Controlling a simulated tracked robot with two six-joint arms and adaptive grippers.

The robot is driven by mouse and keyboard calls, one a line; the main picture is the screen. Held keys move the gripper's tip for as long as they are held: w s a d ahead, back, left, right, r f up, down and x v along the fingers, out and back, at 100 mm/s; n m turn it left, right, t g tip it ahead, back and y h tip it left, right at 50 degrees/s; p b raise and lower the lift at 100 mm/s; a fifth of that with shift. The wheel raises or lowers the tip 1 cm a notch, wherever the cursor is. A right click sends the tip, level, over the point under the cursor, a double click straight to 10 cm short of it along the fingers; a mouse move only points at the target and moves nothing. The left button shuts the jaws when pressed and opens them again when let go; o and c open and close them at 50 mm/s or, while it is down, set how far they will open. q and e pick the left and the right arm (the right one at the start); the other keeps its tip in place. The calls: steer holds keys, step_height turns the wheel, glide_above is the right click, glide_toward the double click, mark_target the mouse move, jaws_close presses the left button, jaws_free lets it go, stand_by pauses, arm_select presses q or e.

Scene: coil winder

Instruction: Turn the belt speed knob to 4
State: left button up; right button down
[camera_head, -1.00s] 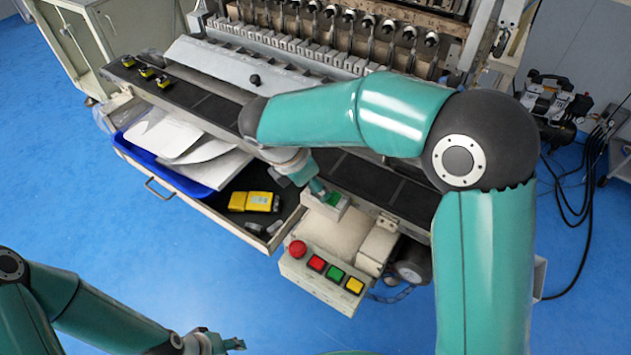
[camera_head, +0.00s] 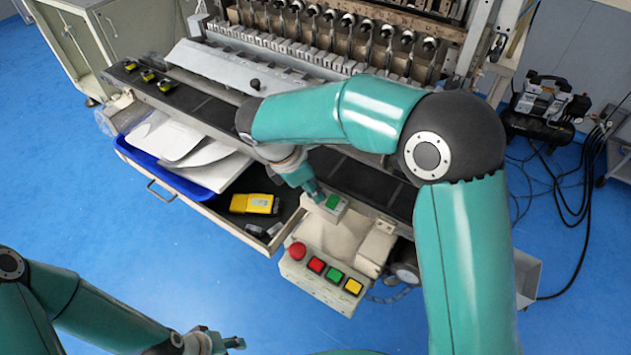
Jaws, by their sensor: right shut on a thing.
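A small light control box (camera_head: 338,212) with a green button (camera_head: 332,202) stands at the front edge of the conveyor belt (camera_head: 215,108). My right gripper (camera_head: 318,196) reaches down to the left part of this box, beside the green button. It is shut on the belt speed knob, which its fingers hide. The knob's pointer and scale cannot be read. My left gripper (camera_head: 234,343) is low in the picture, away from the machine, over the blue floor. Its fingers are too small to tell whether they are open.
A panel (camera_head: 318,287) with red, green and yellow buttons and a red mushroom button (camera_head: 297,250) is in front of the box. An open drawer (camera_head: 215,219) holds a blue tray of papers and a yellow tool (camera_head: 252,204). Several yellow-black parts (camera_head: 147,76) sit on the belt.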

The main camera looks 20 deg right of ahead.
steer(key=shift+w, duration=0.1)
steer(key=c, duration=0.9)
jaws_free()
steer(key=shift+r, duration=0.1)
steer(key=shift+a+v, duration=0.1)
steer(key=shift+v, duration=1.85)
steer(key=shift+a+v, duration=0.15)
steer(key=shift+v, duration=1.85)
steer(key=shift+d, duration=0.1)
